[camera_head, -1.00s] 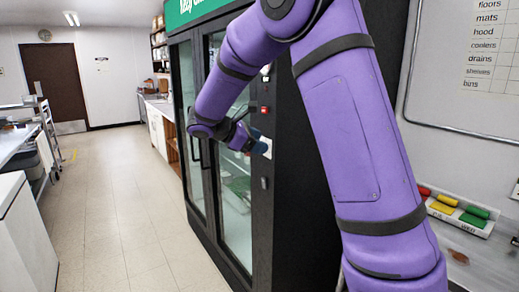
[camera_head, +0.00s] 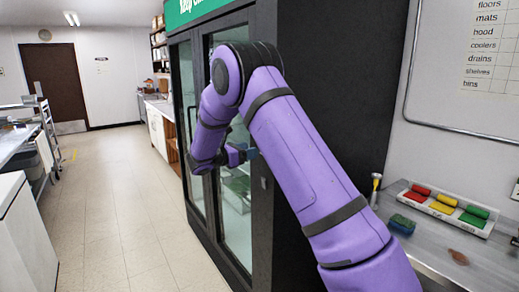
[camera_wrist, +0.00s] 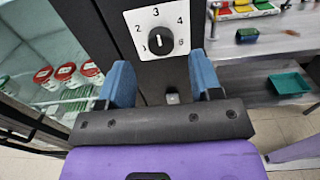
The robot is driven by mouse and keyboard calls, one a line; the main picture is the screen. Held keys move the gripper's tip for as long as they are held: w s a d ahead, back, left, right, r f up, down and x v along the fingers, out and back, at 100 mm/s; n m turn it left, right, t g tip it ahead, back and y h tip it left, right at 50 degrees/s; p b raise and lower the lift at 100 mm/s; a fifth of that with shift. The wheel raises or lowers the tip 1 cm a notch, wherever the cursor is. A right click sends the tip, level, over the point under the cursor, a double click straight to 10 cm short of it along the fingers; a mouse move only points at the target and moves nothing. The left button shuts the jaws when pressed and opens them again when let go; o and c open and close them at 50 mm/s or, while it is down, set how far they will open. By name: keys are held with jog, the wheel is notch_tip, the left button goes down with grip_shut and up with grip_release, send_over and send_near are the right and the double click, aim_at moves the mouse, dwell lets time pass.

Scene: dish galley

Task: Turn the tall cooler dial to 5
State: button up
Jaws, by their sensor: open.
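The tall cooler (camera_head: 325,85) is black, with glass doors and a green sign on top. In the wrist view its dial (camera_wrist: 160,40) is a round black knob on a white plate (camera_wrist: 168,17) numbered 1 to 5. A small pale mark shows on the knob, but I cannot tell for sure which number it points to. My gripper (camera_wrist: 160,64) is open, with one blue finger on each side below the knob, apart from it and holding nothing. In the head view my gripper (camera_head: 246,154) is beside the cooler's front edge, and my arm hides the dial.
Red-lidded containers (camera_wrist: 65,72) stand behind the cooler glass. A steel counter (camera_head: 440,240) at the right holds a tray of red, yellow and green items (camera_head: 445,208) and a dark green sponge-like block (camera_head: 402,224). The aisle floor (camera_head: 120,200) at left is clear.

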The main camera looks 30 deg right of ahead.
jog(key=shift+w+d, duration=0.1)
jog(key=shift+d, duration=2.6)
jog(key=c, duration=0.9)
